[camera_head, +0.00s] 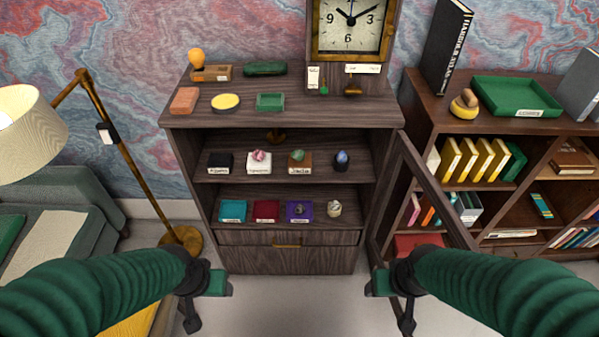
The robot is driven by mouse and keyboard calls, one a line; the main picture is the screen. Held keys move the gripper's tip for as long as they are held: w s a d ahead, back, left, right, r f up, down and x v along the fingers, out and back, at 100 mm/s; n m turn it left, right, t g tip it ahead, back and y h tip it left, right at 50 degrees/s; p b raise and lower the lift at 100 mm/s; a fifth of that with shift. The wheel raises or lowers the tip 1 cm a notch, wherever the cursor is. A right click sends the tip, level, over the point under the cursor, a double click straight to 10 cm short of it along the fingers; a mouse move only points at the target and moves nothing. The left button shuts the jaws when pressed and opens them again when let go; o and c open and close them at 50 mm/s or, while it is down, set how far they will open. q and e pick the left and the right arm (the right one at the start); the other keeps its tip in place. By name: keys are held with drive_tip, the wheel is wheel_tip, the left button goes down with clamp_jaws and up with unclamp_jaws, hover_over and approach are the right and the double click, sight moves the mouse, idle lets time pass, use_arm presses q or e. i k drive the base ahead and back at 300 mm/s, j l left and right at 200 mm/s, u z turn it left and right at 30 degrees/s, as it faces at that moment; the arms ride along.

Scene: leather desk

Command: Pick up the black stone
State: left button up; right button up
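Two stones on the open cabinet shelves look dark. One is a dark bluish, egg-shaped stone (342,160) at the right end of the upper shelf. The other is a small dark stone (298,209) on a purple base on the lower shelf. I cannot tell for sure which is the black stone. A black labelled block (220,162) stands at the upper shelf's left end. My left gripper (212,286) and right gripper (384,285) are in front of the cabinet's lower part, apart from the stones. Neither visibly holds anything; their finger opening is unclear.
The cabinet (290,260) has its glass door (430,185) swung open at right. Pink, green and pale stones stand near the dark ones, with teal and red bases (266,211). A lamp (130,150) stands left, a bookshelf (530,140) right. The floor between my grippers is clear.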

sight(300, 208)
drive_tip(key=i+j, duration=0.4)
drive_tip(key=i, duration=0.2)
drive_tip(key=i+j, duration=0.45)
drive_tip(key=i+l+z, duration=0.05)
drive_tip(key=i, duration=0.05)
